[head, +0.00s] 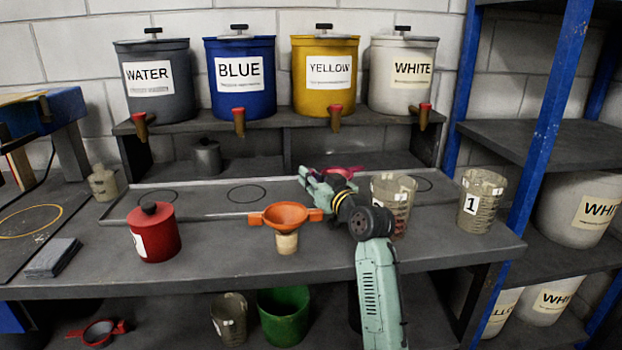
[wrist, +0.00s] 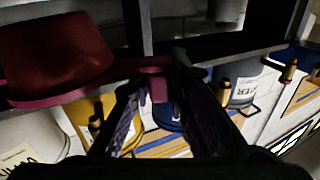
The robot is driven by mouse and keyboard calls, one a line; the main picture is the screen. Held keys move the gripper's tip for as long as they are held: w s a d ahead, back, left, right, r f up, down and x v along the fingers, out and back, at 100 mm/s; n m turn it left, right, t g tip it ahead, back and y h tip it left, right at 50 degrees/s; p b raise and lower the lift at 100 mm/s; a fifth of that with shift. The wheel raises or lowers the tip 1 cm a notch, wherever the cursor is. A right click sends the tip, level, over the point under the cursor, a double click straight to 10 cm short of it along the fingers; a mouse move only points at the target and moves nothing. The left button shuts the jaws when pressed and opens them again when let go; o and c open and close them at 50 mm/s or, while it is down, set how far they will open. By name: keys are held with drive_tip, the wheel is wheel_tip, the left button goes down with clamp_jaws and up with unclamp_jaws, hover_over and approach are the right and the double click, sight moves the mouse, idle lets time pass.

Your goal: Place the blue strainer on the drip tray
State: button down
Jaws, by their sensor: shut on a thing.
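My gripper (head: 318,180) is over the drip tray, shut on the handle of a magenta-red strainer (head: 343,172). In the wrist view, the strainer (wrist: 75,60) fills the left side, and its handle reaches between the fingers (wrist: 160,85). No blue strainer can be made out in either view. The long grey drip tray (head: 205,197) lies on the bench below the bucket taps, with dark circles marked on it. My arm hides part of the tray's right half. An orange strainer (head: 285,215) sits on a small pale container in front of the tray.
Clear cups (head: 482,200) stand at the right, one behind my wrist (head: 393,190). A red lidded pot (head: 155,232) stands front left. Four labelled buckets with taps overhang the tray's back, including the blue one (head: 240,95). Another red strainer (head: 98,333) lies on the lower shelf.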

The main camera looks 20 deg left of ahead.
drive_tip(key=shift+f, duration=0.45)
drive_tip(key=c, duration=1.5)
unclamp_jaws()
drive_tip(key=shift+f, duration=0.25)
drive_tip(key=shift+c, duration=0.2)
drive_tip(key=shift+r+p, duration=0.3)
drive_tip(key=shift+r, duration=0.1)
drive_tip(key=shift+d+r, duration=0.15)
drive_tip(key=shift+r, duration=0.05)
drive_tip(key=b+v, duration=0.1)
drive_tip(key=v, duration=0.3)
drive_tip(key=b+v, duration=0.1)
drive_tip(key=v, duration=0.3)
drive_tip(key=b+v, duration=0.1)
drive_tip(key=v, duration=0.2)
drive_tip(key=shift+s+d+r, duration=0.3)
drive_tip(key=shift+r, duration=0.1)
